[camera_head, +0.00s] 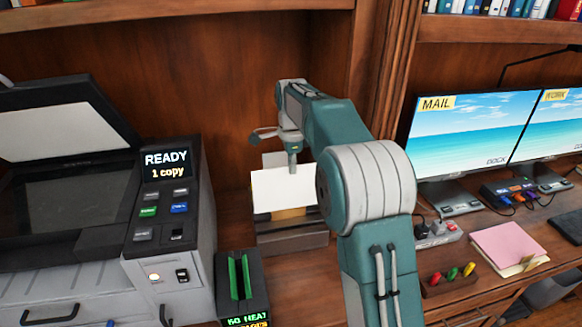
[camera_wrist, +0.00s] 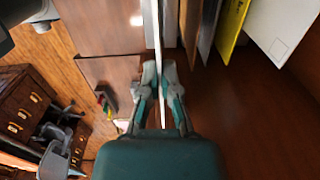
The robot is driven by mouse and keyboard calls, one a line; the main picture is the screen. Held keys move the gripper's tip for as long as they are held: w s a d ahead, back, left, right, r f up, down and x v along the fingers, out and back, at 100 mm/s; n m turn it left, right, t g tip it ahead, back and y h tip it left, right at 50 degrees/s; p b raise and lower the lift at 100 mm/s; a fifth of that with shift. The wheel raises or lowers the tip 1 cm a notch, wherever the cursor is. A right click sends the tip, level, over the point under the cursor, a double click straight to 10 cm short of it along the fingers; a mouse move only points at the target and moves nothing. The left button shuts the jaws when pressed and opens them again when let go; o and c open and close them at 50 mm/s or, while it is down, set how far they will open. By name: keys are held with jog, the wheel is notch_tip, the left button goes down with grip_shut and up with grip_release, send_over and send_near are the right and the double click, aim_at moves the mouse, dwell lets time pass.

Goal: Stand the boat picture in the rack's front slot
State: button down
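My gripper (camera_head: 292,168) reaches down from above onto the top edge of a white sheet (camera_head: 283,190). The sheet stands upright at the rack (camera_head: 292,240), and its lower edge is in front of or within the rack; I cannot tell how deep. In the wrist view the fingertips (camera_wrist: 158,75) are closed on a thin white panel (camera_wrist: 157,30), seen edge-on. No boat shows on the side facing the head camera, so I cannot confirm the picture by its face.
A copier (camera_head: 170,215) reading "READY 1 copy" stands left. A small dark unit with green slots (camera_head: 240,280) sits before the rack. Monitors (camera_head: 470,135) and pink papers (camera_head: 508,247) are right. Upright sheets, one yellow (camera_wrist: 230,30), stand beside the held panel.

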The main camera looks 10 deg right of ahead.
send_over(292, 207)
jog(key=shift+f, duration=7.05)
jog(key=c, duration=1.3)
grip_release()
jog(key=o, duration=0.6)
notch_tip(292, 207, up, 12)
jog(key=shift+f, duration=0.1)
